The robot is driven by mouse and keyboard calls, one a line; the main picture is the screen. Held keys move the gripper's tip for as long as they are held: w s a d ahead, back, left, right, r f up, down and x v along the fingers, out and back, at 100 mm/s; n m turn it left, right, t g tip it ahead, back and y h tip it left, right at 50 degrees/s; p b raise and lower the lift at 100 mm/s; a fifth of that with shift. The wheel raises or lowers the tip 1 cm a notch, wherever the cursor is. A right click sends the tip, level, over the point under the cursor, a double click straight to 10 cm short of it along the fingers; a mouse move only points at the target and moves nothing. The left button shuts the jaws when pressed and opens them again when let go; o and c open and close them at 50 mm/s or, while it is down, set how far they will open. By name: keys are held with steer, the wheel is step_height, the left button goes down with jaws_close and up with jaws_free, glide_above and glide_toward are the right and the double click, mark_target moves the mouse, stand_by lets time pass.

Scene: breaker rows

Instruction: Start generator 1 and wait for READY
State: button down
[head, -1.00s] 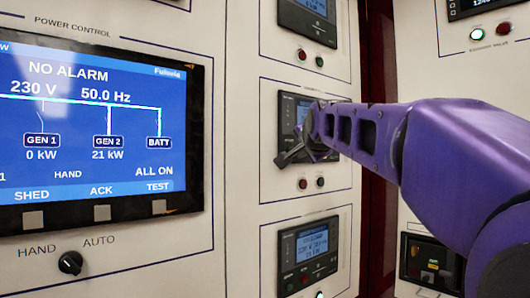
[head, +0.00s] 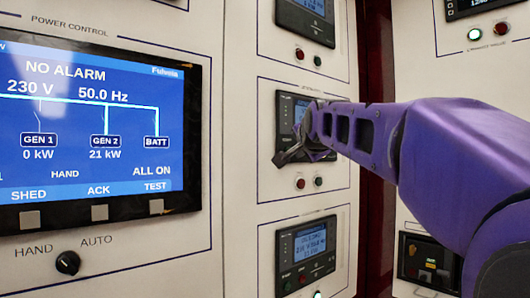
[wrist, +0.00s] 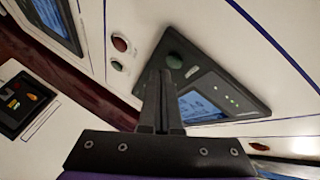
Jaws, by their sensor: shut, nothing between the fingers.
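My gripper (head: 285,157) is shut and empty, at the lower left part of the middle controller (head: 285,112) on the panel. The arm hides much of that controller. In the wrist view my fingertips (wrist: 160,72) are beside a green round button (wrist: 174,61) on the controller (wrist: 215,88), next to its lit screen (wrist: 198,104). I cannot tell whether they touch the button. READY is not legible in any view.
A lower controller (head: 307,250) has a lit screen, and another (head: 306,18) sits above. Red (head: 300,183) and green (head: 319,181) indicators are below the middle one. A HAND/AUTO knob (head: 68,262) is at lower left. A dark red post (head: 376,220) stands right of the panel.

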steer(key=shift+w+a, duration=0.1)
stand_by(0.8)
steer(key=shift+w+a, duration=0.2)
steer(key=shift+w, duration=0.05)
steer(key=shift+w+a, duration=0.25)
steer(key=shift+w, duration=0.1)
stand_by(0.7)
steer(key=shift+s+d, duration=0.5)
steer(key=shift+s, duration=0.2)
